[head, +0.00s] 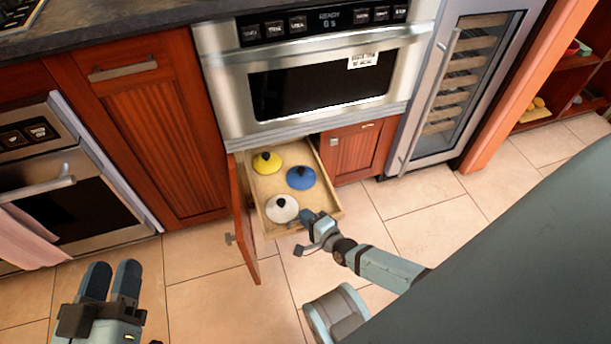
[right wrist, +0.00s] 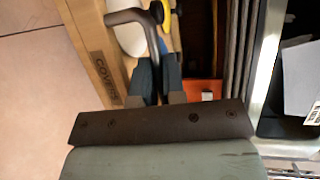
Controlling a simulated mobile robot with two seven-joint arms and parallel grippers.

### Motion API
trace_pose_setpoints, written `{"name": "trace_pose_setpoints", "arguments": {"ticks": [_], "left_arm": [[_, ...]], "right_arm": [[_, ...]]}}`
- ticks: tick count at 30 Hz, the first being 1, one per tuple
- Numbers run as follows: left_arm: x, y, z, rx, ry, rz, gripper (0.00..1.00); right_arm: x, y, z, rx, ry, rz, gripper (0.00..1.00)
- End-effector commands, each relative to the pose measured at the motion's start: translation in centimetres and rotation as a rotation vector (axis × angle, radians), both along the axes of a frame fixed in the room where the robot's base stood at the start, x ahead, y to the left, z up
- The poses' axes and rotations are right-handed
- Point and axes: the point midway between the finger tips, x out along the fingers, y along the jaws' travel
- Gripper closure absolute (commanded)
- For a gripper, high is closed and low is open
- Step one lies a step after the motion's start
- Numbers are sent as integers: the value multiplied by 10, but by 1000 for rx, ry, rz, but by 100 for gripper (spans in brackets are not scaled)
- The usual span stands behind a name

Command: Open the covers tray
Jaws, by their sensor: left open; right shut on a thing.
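The covers tray (head: 330,188) is a light wooden tray pulled out of the cabinet below the microwave. It holds a yellow lid (head: 267,163), a blue lid (head: 301,178) and a white lid (head: 282,209). In the right wrist view its front (right wrist: 98,50) bears the word COVERS. My right gripper (head: 308,216) is at the tray's front edge. In the right wrist view, its fingers (right wrist: 158,68) are closed around a dark curved handle (right wrist: 128,15) at the tray front. My left gripper (head: 113,267) is open and empty, low at the left, away from the tray.
A red wooden cabinet door (head: 242,220) stands open just left of the tray. The microwave (head: 318,85) is above it, and a wine cooler (head: 455,80) is to the right. An oven (head: 75,205) with a pink towel is at the left. Tiled floor is free in front.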

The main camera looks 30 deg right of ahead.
Motion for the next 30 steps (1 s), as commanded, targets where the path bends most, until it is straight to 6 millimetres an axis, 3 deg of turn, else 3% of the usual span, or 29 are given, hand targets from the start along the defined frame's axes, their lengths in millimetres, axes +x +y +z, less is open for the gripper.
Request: {"name": "trace_pose_setpoints", "arguments": {"ticks": [16, 17, 18, 26, 30], "left_arm": [[0, 0, 2, -4, -4, 2, 57], [0, 0, 2, -4, -4, 2, 57], [0, 0, 2, -4, -4, 2, 57], [0, 0, 2, -3, -4, 2, 57], [0, 1, 12, -11, -20, 8, 57]], "right_arm": [[-3, 0, 0, -1, -1, -1, 100], [-3, 0, 0, -1, -1, -1, 83], [-3, 0, 0, -1, -1, -1, 81], [-3, 0, 2, 0, -1, 0, 81], [-3, 0, 16, 0, -2, -1, 81]]}}
